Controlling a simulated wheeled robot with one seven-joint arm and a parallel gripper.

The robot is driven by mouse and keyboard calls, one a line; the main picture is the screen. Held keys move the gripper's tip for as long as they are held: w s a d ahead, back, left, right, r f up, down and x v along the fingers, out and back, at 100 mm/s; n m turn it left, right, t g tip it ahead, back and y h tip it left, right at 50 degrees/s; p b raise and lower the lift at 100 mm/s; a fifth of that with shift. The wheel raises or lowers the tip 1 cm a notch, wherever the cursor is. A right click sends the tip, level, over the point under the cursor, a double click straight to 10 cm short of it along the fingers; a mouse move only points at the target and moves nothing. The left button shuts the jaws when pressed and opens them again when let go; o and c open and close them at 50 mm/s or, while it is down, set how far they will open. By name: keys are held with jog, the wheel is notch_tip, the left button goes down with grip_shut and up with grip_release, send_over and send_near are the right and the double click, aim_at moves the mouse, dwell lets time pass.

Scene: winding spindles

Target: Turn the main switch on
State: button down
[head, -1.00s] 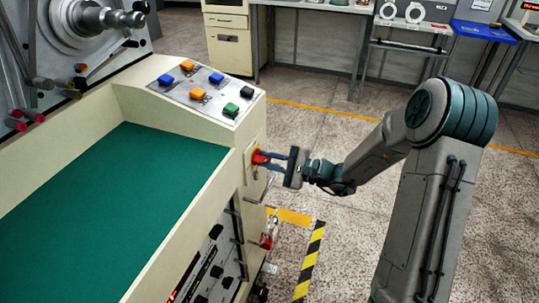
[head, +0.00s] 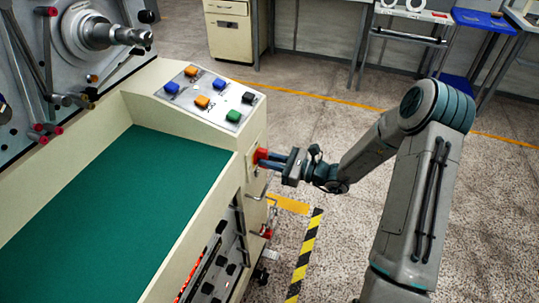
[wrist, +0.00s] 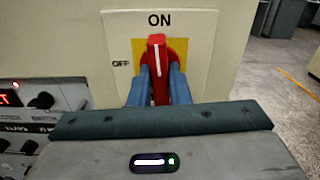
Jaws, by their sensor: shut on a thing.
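The main switch (wrist: 157,52) is a red rotary handle with a white line, on a yellow plate (wrist: 178,48) marked ON above and OFF at the left. In the wrist view the handle stands upright, its white line pointing up at ON. My gripper (wrist: 160,88) has its two blue fingers on either side of the handle, shut on it. In the head view the red switch (head: 261,155) is on the right end face of the cream machine, and my gripper (head: 272,159) reaches it from the right. The fingers hide the lower part of the handle.
A sloped panel with coloured buttons (head: 203,101) is above the switch. A green bed (head: 110,205) lies to the left. Bent metal handles and a red part (head: 266,233) stick out below the switch. Open floor (head: 330,115) lies to the right.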

jog(key=shift+f+m+p, duration=0.1)
jog(key=shift+m+p, duration=0.2)
jog(key=shift+m, duration=0.3)
jog(key=c, duration=1.4)
grip_release()
jog(key=shift+o, duration=0.2)
jog(key=shift+d, duration=0.1)
jog(key=v, duration=1.3)
jog(key=shift+s+d+b, duration=0.15)
jog(key=shift+d+b, duration=0.2)
jog(key=shift+r, duration=0.2)
